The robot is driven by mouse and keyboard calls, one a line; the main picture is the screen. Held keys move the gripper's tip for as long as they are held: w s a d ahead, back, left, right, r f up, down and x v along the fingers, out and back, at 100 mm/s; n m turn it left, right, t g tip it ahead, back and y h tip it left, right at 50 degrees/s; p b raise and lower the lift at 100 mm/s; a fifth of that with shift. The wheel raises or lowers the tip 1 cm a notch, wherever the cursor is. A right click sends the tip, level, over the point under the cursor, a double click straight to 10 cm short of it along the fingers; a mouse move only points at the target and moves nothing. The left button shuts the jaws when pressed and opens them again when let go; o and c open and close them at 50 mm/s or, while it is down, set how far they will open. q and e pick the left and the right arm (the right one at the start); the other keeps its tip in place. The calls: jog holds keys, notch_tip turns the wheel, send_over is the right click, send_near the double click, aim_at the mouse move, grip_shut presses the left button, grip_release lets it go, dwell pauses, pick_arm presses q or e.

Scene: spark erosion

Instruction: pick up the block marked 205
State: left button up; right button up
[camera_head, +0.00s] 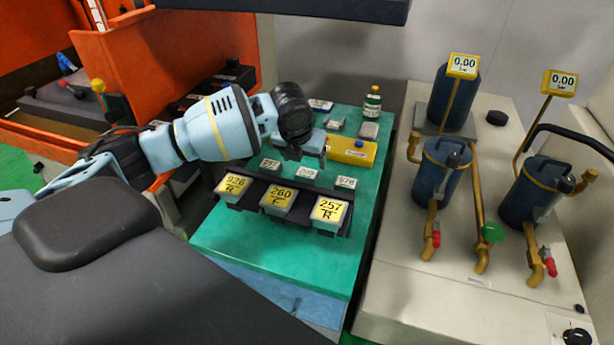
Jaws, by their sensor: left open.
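My left gripper (306,153) hangs above the green bench top (230,249), fingers pointing down. It is open with nothing seen between its fingers. Just in front of and below it is a row of small grey metal blocks with small number plates. The middle block (306,173) has a plate that seems to read 205 or 209; it is too small to be sure. A left block (270,164) and a right block (345,183) flank it; their numbers are also hard to read. My right gripper is out of view.
A dark rack holds three blocks with yellow plates: 228 or 226 (233,184), 260 (279,197) and 257 (329,210). Behind are a yellow box (350,151), grey blocks (369,130) and a green bottle (372,104). Gauged blue vessels (442,167) stand right.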

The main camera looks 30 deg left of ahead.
aim_at(307, 174)
pick_arm(q)
jog(key=shift+w+f, duration=0.15)
jog(key=shift+f, duration=1.05)
jog(key=shift+w+f, duration=0.15)
jog(key=shift+f, duration=1)
jog(key=shift+w+f, duration=0.25)
jog(key=shift+f, duration=0.25)
jog(key=shift+c, duration=0.3)
jog(key=shift+r, duration=0.1)
jog(key=c, duration=1.3)
jog(key=shift+r, duration=5.1)
jog(key=shift+c, duration=0.2)
